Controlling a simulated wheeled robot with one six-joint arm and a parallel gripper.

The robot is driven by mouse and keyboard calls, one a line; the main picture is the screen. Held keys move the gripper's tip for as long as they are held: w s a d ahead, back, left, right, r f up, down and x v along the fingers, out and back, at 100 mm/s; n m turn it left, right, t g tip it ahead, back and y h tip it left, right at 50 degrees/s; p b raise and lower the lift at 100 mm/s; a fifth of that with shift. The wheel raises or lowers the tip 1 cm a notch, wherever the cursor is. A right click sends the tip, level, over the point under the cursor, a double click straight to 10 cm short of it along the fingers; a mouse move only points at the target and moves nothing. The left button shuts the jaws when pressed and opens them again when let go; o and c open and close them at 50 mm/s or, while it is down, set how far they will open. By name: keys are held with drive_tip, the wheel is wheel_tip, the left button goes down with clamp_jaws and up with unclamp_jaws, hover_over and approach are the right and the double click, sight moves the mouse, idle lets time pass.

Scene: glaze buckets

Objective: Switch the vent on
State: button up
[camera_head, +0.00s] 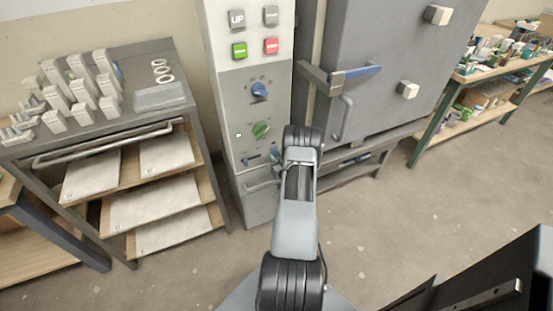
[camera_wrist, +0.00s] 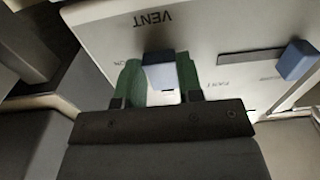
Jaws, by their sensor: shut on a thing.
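The vent switch (camera_wrist: 160,74) is a small pale blue-grey lever under the word VENT on the light panel in the wrist view. My gripper (camera_wrist: 161,84) has its two green fingers on either side of the lever and is shut on it. In the head view my gripper (camera_head: 271,158) reaches the lower part of the grey control cabinet (camera_head: 238,85). Small blue parts show there, but my gripper and arm partly hide the area, and the switch's position is hard to read.
A second blue lever (camera_wrist: 295,61) sticks out to the right in the wrist view. The cabinet carries a blue knob (camera_head: 260,90), a green knob (camera_head: 261,130) and several buttons. A grey kiln (camera_head: 385,60) stands to the right, a shelf rack (camera_head: 150,125) to the left.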

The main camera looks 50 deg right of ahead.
drive_tip(key=b, duration=0.2)
drive_tip(key=t+b, duration=0.1)
drive_tip(key=shift+w+f+t+h+b, duration=0.15)
drive_tip(key=shift+f+t+h+b, duration=0.1)
drive_tip(key=shift+t+h+b, duration=0.1)
drive_tip(key=shift+r, duration=0.1)
drive_tip(key=o, duration=0.9)
drive_tip(key=shift+o, duration=0.2)
drive_tip(key=v, duration=1.3)
drive_tip(key=shift+s+p, duration=0.3)
drive_tip(key=shift+s, duration=0.1)
drive_tip(key=shift+a, duration=0.1)
